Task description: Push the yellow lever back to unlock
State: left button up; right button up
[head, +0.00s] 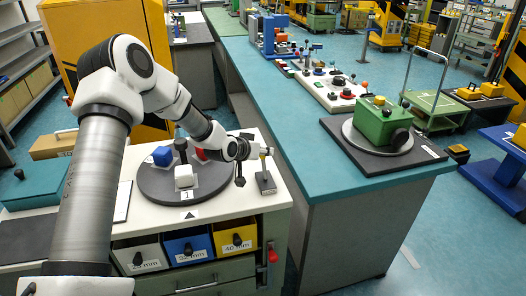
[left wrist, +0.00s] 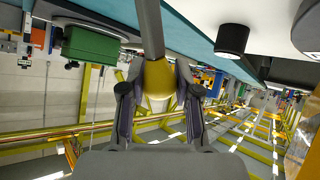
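The yellow lever (head: 265,153) stands on a small dark base plate (head: 266,184) at the right edge of the white worktop; its rod looks near upright. In the left wrist view its yellow knob (left wrist: 157,78) sits between my two fingertips, with the grey rod running away from it. My left gripper (head: 259,152) reaches the knob from the left, and its fingers look shut around it. The small gap or contact at each fingertip is hard to make out. My right gripper is not in view.
A grey turntable (head: 158,193) with blue, white and red blocks lies left of the lever. Labelled drawers (head: 190,247) sit below. The teal bench (head: 310,183) stands to the right, carrying a green box (head: 378,123). A black cylinder (left wrist: 232,40) shows close in the wrist view.

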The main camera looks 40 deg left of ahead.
pick_arm(q)
jog(key=o, duration=0.3)
jog(key=shift+a+f, duration=0.15)
jog(key=v, duration=1.2)
